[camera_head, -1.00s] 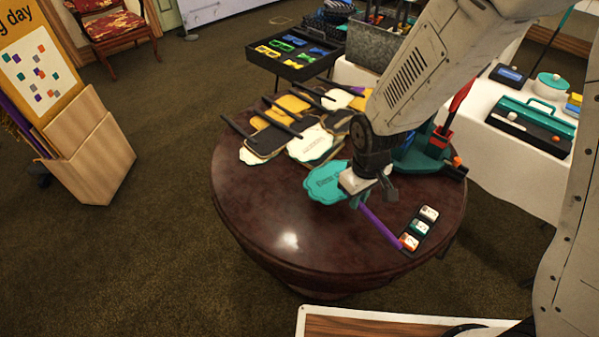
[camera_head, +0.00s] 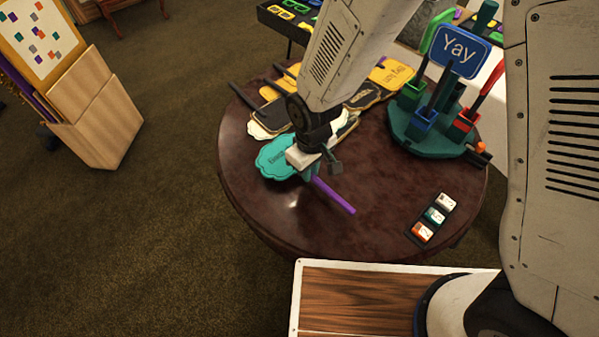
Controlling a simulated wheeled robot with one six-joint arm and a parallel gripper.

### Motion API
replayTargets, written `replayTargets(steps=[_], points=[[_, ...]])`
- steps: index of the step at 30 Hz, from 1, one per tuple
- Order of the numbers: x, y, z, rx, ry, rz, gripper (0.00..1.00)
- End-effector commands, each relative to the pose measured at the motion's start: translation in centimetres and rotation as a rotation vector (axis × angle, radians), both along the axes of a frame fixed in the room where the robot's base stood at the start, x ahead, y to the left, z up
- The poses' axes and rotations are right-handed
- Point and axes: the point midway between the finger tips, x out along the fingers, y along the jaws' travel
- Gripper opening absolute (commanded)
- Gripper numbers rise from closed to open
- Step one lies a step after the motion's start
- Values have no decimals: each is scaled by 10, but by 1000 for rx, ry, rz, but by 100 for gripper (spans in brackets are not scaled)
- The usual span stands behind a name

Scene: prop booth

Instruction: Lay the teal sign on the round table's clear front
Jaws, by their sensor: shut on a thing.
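The teal sign (camera_head: 273,159) has a scalloped head with dark lettering and a purple stick (camera_head: 334,196) that points down to the right. My gripper (camera_head: 311,172) is shut on it near where head and stick meet, and hides that part. The sign is over the left-front part of the round table (camera_head: 290,217), a dark glossy red-brown top. I cannot tell whether the sign touches the tabletop. The table's front, below the sign, is bare.
Several black, yellow and white signs (camera_head: 376,93) lie at the table's back. A teal stand (camera_head: 414,133) with a blue "Yay" sign (camera_head: 460,51) stands back right. A black strip with small blocks (camera_head: 432,217) lies front right. A wooden holder (camera_head: 95,125) stands on the floor at left.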

Motion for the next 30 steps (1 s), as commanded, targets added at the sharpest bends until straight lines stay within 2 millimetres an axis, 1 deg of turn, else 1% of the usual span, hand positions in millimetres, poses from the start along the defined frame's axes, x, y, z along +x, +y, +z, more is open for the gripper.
replayTargets(steps=[6, 9, 12, 23, 24, 25, 26, 30], points=[[3, 13, -4, -1, 1, -4, 0], [2, 12, -23, -4, 5, -3, 0], [2, 14, -35, -2, 2, 0, 0], [2, 15, -40, -1, 1, 2, 0], [2, 15, -39, -1, 1, 2, 22], [2, 15, -39, -1, 1, 2, 30], [2, 15, -39, -1, 1, 2, 36], [2, 15, -39, -1, 1, 2, 36]])
